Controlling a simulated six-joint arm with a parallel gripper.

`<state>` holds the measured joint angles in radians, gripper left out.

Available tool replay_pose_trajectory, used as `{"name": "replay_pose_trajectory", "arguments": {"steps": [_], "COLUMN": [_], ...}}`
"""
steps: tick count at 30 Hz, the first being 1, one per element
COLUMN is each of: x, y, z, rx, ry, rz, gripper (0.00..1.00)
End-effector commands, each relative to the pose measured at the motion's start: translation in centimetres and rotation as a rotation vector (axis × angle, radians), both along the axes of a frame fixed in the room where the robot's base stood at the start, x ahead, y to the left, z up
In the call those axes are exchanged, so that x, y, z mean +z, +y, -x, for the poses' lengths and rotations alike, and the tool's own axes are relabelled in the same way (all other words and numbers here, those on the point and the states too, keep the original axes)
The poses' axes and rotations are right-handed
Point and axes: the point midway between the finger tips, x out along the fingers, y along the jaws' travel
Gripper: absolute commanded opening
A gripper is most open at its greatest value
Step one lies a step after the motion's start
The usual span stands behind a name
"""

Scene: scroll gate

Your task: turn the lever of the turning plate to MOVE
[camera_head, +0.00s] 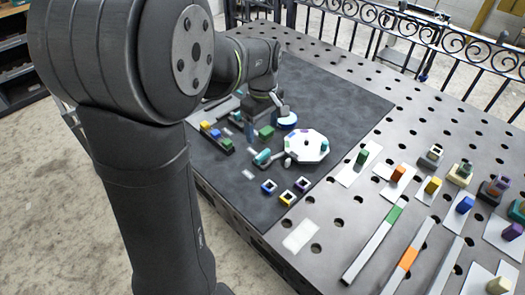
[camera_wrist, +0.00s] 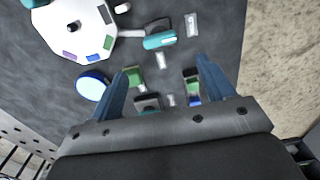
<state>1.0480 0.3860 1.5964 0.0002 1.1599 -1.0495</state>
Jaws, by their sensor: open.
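The turning plate (camera_head: 306,147) is a white octagon on the dark mat. It has a small dark knob near its middle and coloured patches; in the wrist view the plate (camera_wrist: 70,25) is at the upper left. Whether this is the lever I cannot tell, and no MOVE marking is readable. My gripper (camera_wrist: 161,68) is open and empty above the mat, off to one side of the plate. In the head view my arm partly hides it.
A rack of coloured blocks (camera_head: 216,137) stands left, and several square rings (camera_head: 286,197) lie in front. Coloured blocks on white cards cover the perforated table at right.

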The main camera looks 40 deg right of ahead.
Motion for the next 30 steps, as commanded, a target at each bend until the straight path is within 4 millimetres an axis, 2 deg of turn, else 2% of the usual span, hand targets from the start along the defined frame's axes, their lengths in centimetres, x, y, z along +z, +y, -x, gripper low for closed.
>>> {"name": "replay_pose_trajectory", "arguments": {"steps": [6, 13, 19, 27, 28, 30], "x": [-4.9, -8.8, -10.2, -10.3, -10.3, -10.3], "y": [0.1, 0.0, 0.0, 0.0, 0.0, 0.0], "z": [0.1, 0.0, 0.0, 0.0, 0.0, 0.0], "rx": [-0.001, -0.001, -0.001, -0.002, -0.001, -0.001], "ry": [0.002, 0.001, 0.0, -0.001, -0.001, -0.001], "rz": [-0.004, -0.003, 0.0, 0.001, 0.001, 0.001], "gripper": [0.75, 0.75, 0.75, 0.75, 0.73, 0.59]}}
